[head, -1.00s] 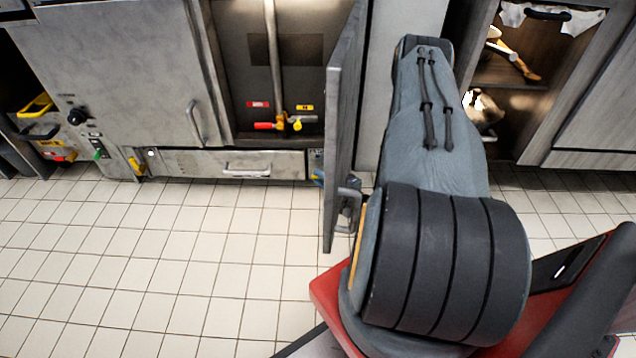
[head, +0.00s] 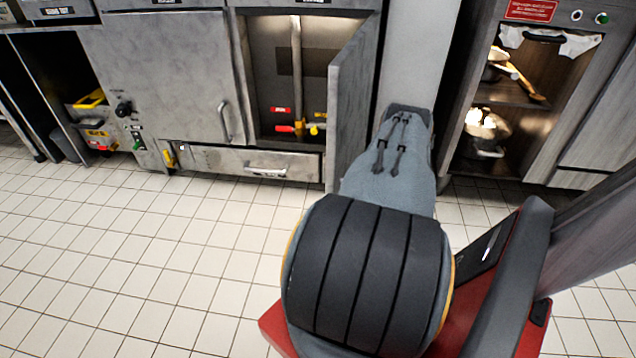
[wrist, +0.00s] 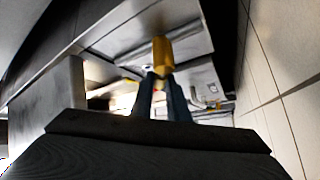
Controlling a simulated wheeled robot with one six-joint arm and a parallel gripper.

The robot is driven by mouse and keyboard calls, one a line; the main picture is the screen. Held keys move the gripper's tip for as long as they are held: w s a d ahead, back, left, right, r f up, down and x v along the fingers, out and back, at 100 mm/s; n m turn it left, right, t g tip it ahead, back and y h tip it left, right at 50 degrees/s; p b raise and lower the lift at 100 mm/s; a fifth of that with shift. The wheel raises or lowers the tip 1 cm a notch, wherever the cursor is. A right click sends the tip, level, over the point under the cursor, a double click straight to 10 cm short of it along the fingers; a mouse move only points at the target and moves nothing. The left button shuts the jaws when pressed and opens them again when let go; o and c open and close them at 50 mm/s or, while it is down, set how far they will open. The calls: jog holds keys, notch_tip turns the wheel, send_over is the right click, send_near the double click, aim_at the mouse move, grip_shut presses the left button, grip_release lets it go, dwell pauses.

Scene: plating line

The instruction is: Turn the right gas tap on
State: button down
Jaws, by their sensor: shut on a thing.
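In the wrist view my gripper (wrist: 160,78) has its two dark fingers closed on a yellow handle (wrist: 162,52), which looks like the right gas tap's lever. Its angle and the tap body are unclear in the blur. In the head view my arm and the open door hide my gripper and this tap. Another yellow lever (head: 168,156) hangs at the left end of the drawer front, below the closed cabinet.
The open cabinet door (head: 352,110) stands out left of my arm. Inside the cabinet are a red-handled valve (head: 285,129) and a yellow-handled valve (head: 314,129). A drawer (head: 255,164) is shut below. The tiled floor (head: 130,260) at left is clear.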

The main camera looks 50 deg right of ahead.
jog(key=shift+d, duration=0.1)
dwell(0.4)
jog(key=c, duration=1.7)
grip_release()
jog(key=shift+s, duration=0.1)
jog(key=s+a+p, duration=0.1)
jog(key=s+p, duration=0.1)
jog(key=s, duration=0.2)
jog(key=s+a+p, duration=0.1)
jog(key=s+p, duration=0.2)
jog(key=s, duration=0.2)
jog(key=s+a+f+p, duration=0.1)
jog(key=s+p, duration=0.1)
jog(key=s, duration=0.3)
jog(key=shift+s+a+p, duration=0.15)
jog(key=shift+a+p, duration=0.15)
jog(key=shift+a, duration=0.1)
